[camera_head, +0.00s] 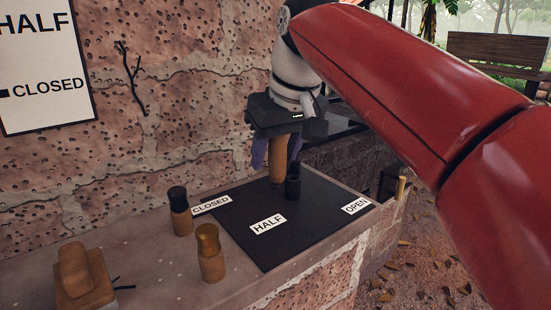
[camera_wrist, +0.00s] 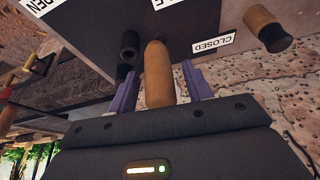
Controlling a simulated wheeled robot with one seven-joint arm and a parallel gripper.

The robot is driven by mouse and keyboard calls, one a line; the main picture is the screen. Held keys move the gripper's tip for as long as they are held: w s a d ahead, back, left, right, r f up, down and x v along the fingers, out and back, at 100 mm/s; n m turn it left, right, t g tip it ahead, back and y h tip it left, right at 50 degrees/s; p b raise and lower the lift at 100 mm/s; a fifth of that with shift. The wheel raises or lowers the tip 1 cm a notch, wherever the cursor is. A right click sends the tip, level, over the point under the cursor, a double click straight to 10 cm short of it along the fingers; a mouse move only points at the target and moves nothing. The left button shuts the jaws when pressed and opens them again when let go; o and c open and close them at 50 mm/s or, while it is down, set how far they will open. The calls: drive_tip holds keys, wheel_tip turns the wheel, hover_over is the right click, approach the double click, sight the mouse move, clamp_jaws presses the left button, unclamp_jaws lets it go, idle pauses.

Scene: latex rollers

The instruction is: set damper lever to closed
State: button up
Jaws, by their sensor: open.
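A black plate (camera_head: 240,232) on the stone ledge carries the white labels CLOSED (camera_head: 211,205), HALF (camera_head: 268,223) and OPEN (camera_head: 356,206). A wooden handle (camera_head: 277,168), which looks like the damper lever's grip, stands near the plate's back part. A short black post (camera_head: 292,184) is just right of it. My gripper (camera_head: 277,152) is above the plate, its purple fingers open on either side of the handle. In the wrist view the handle (camera_wrist: 158,72) lies between the fingers (camera_wrist: 160,85), with visible gaps. Which label the lever points to is unclear.
A dark-capped wooden peg (camera_head: 180,212) and an all-wood peg (camera_head: 210,254) stand left of the plate. A wooden block (camera_head: 82,276) sits farther left. The rough stone wall (camera_head: 170,100) rises behind; a sign (camera_head: 45,65) on it reads HALF and CLOSED.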

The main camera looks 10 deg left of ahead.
drive_tip(key=shift+w+a+f, duration=0.1)
drive_tip(key=shift+a+f, duration=0.05)
drive_tip(key=shift+f, duration=0.25)
clamp_jaws()
